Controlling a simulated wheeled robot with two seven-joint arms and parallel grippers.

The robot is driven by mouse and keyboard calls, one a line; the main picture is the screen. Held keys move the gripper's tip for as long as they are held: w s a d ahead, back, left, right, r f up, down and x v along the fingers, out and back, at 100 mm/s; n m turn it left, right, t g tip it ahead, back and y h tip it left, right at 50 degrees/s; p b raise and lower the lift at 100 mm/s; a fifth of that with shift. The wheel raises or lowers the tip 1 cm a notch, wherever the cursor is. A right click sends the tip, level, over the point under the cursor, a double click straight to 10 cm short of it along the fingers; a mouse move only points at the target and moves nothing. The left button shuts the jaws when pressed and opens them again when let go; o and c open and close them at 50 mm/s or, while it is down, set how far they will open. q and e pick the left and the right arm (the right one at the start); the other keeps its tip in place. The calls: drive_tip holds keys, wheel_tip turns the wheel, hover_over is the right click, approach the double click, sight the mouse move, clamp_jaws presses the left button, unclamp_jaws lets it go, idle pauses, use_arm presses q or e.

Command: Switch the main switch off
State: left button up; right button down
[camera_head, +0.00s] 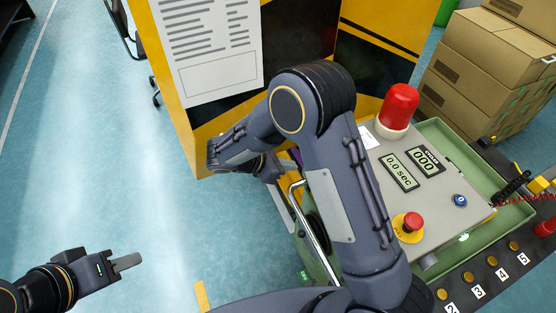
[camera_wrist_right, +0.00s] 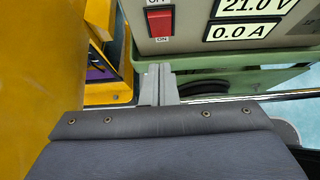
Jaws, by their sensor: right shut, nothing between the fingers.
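The main switch (camera_wrist_right: 160,22) is a red rocker on the side of a grey control box, with "OFF" above it and "ON" below. Which way it is tipped is hard to tell. In the right wrist view my right gripper (camera_wrist_right: 158,86) is shut and empty. Its fingertips are just below the switch and show a gap from it in the picture. In the head view my arm hides the switch. My left gripper (camera_head: 128,262) is over the floor at the lower left, far from the box; its fingers overlap, so their opening is unclear.
The control box (camera_head: 440,205) sits in a green tray (camera_head: 455,150), with a red lamp (camera_head: 398,108) and red stop button (camera_head: 412,222) on it. A metal handle (camera_head: 313,232) runs beside it. A yellow panel (camera_head: 178,95) stands at the back. Floor on the left is clear.

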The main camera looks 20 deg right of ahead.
drive_tip(key=w+d+f+p, duration=0.1)
drive_tip(key=d, duration=0.5)
drive_tip(key=shift+d+f+p, duration=0.25)
drive_tip(key=shift+d+p, duration=0.05)
drive_tip(key=shift+d+r+y, duration=0.2)
drive_tip(key=shift+d+y, duration=0.15)
drive_tip(key=shift+y, duration=0.05)
drive_tip(key=shift+r+p, duration=0.1)
drive_tip(key=shift+p, duration=0.2)
